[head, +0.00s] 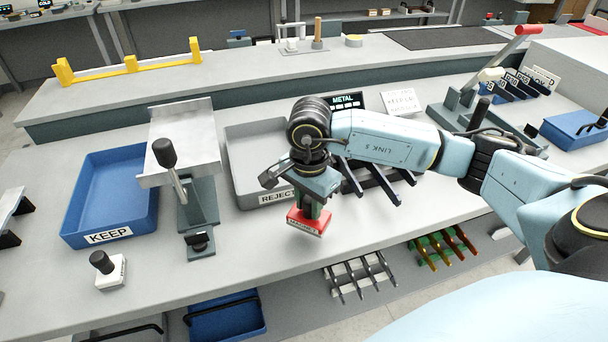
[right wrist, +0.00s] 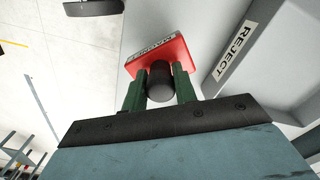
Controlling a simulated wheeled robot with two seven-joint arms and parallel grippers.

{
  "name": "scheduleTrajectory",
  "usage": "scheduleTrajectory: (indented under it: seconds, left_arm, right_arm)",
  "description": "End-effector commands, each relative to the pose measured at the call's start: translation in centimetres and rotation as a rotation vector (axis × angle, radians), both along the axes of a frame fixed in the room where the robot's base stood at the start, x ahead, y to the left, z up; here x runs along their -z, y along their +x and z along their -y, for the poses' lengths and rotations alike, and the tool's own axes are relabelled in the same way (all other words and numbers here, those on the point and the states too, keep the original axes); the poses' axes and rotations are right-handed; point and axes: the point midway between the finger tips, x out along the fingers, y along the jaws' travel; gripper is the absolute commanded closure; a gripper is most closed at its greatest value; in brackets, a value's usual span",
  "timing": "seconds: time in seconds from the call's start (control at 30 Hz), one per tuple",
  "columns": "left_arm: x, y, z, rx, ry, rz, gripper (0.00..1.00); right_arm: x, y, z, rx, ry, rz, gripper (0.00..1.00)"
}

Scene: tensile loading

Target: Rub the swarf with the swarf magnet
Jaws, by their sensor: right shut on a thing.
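My right gripper (head: 312,205) is shut on the black knob of the red swarf magnet (head: 307,223), in front of the REJECT tray. In the right wrist view my gripper (right wrist: 160,84) has its green fingers on either side of the black knob (right wrist: 161,78), and the red block (right wrist: 160,52) with its label lies beyond the fingertips. The magnet is over the bench near its front edge; whether it touches the top I cannot tell. I cannot make out any swarf in either view. My left gripper is not in view.
The grey REJECT tray (head: 243,196) is just behind and left of the magnet. A grey lever fixture (head: 201,205) and the blue KEEP tray (head: 75,222) stand further left. A white block with a black knob (head: 108,269) sits near the front edge. Dark bars (head: 378,182) are right of my gripper.

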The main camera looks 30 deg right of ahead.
Motion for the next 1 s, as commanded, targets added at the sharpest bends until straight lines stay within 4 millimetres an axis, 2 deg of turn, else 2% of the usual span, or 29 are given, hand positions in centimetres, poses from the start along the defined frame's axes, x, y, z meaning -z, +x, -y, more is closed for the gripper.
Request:
scheduleTrajectory:
  seconds: [0.1, 0.4, 1.0]
  left_arm:
    - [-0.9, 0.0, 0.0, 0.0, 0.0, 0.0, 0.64]
    - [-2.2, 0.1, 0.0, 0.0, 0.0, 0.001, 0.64]
    - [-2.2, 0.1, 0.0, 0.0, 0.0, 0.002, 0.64]
  right_arm:
    - [-1.4, 0.0, 0.1, 0.001, 0.0, 0.002, 0.93]
    - [-3.8, -0.1, 0.2, 0.005, -0.001, 0.001, 0.93]
    - [-3.9, -0.1, 0.2, 0.004, 0.0, 0.001, 0.93]
